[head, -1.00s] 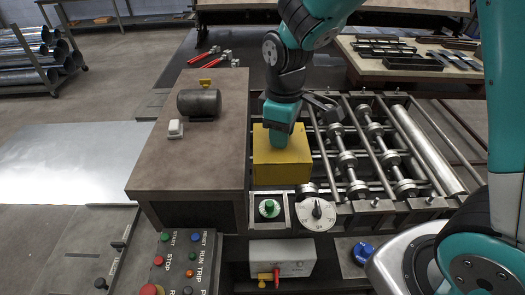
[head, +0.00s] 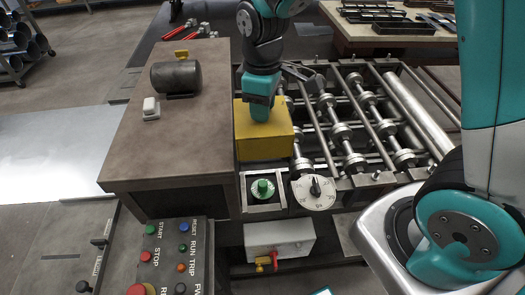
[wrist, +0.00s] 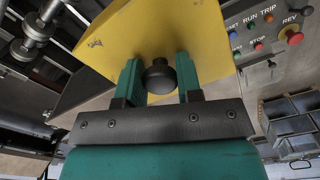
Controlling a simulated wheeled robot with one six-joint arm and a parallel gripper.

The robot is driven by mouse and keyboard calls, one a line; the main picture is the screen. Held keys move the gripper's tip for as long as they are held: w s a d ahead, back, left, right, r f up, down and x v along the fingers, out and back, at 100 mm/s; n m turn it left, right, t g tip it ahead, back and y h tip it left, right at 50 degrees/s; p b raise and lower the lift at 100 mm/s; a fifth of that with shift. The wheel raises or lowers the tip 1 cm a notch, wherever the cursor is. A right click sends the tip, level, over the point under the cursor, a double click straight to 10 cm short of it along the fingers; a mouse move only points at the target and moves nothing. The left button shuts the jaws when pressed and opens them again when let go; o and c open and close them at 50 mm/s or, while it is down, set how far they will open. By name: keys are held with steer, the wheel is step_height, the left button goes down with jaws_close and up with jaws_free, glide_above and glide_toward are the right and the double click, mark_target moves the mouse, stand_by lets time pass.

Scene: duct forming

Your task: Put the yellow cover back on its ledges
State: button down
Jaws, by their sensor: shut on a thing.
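The yellow cover (head: 262,145) is a box-like piece at the left end of the roller bed, against the brown-topped cabinet, in the head view. In the wrist view the yellow cover (wrist: 160,35) fills the upper middle, with a black knob on it. My gripper (wrist: 158,78) is shut on that knob, one teal finger on each side. In the head view my gripper (head: 260,100) comes down onto the cover from above. The ledges are not clearly visible, and I cannot tell whether the cover rests on them.
The roller bed (head: 345,125) with its shafts lies right of the cover. A dial (head: 313,192) and a green button (head: 262,188) sit in front. The brown-topped cabinet (head: 185,130) carries a motor (head: 178,77). A button panel (head: 170,255) stands at front left.

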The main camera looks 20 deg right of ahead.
step_height(320, 180, down, 20)
steer(key=b, duration=1.4)
steer(key=shift+r, duration=0.1)
steer(key=shift+f, duration=0.3)
steer(key=shift+s+f, duration=0.1)
steer(key=shift+f, duration=0.1)
steer(key=shift+f+b, duration=0.45)
steer(key=shift+f, duration=0.05)
steer(key=shift+f, duration=0.15)
stand_by(0.8)
steer(key=shift+f+b, duration=0.3)
steer(key=shift+f, duration=0.15)
steer(key=shift+c, duration=1.5)
jaws_free()
